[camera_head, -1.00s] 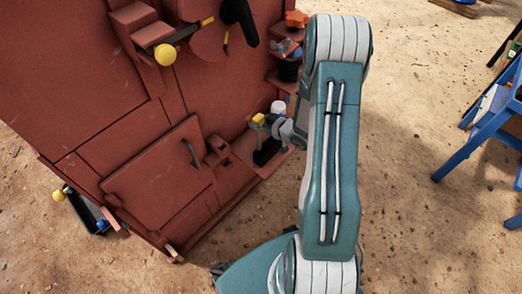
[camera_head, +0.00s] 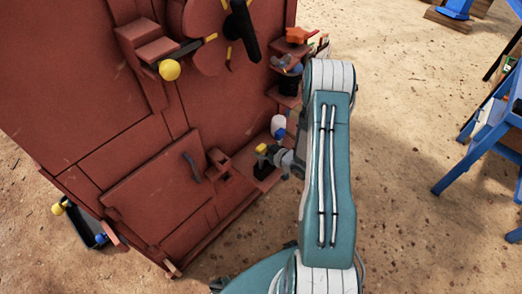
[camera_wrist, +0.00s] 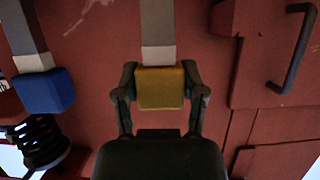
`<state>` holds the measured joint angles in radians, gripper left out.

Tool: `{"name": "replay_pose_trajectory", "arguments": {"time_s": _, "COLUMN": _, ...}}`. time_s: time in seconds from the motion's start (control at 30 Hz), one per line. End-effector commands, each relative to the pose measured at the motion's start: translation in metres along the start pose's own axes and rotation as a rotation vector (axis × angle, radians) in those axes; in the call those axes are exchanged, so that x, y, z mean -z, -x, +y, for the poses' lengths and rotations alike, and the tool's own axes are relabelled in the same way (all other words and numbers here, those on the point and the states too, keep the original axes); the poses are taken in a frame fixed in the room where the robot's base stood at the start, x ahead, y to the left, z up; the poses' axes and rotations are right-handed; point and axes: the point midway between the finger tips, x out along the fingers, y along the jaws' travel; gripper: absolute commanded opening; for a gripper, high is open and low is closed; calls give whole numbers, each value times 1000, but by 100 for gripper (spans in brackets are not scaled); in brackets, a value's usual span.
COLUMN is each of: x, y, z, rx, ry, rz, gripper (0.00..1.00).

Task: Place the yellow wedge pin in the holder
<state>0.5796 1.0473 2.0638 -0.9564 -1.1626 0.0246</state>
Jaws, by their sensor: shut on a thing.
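My gripper (camera_wrist: 160,95) is shut on the yellow head of the wedge pin (camera_wrist: 158,88), with one dark finger on each side. The pin's pale grey shaft runs from the head to the top edge of the wrist view. In the head view, the yellow head (camera_head: 261,148) shows at the gripper (camera_head: 275,154), beside the red machine and above a dark area on its low ledge (camera_head: 264,172). A red block with an opening (camera_head: 222,165) is left of the gripper. I cannot tell which part is the holder, or whether the shaft tip touches anything.
A blue-headed pin (camera_wrist: 45,90) and a black coil (camera_wrist: 38,140) are beside the gripper in the wrist view. A white and blue object (camera_head: 278,126) is close behind it. A door handle (camera_head: 192,167) is to the left.

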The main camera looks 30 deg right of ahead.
Motion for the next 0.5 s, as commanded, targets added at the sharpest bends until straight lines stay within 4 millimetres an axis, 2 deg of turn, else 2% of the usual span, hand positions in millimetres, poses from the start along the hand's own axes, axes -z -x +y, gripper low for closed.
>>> {"name": "replay_pose_trajectory", "arguments": {"time_s": 0.03, "x": -1, "y": 0, "z": 1, "rx": -1, "ry": -1, "rz": 0, "gripper": 58}}
{"name": "replay_pose_trajectory", "arguments": {"time_s": 0.1, "x": -1, "y": 0, "z": 0, "rx": -1, "ry": 0, "rz": 0, "gripper": 88}}
{"name": "replay_pose_trajectory", "arguments": {"time_s": 0.5, "x": 0, "y": 0, "z": -1, "rx": -1, "ry": 2, "rz": -1, "gripper": 88}}
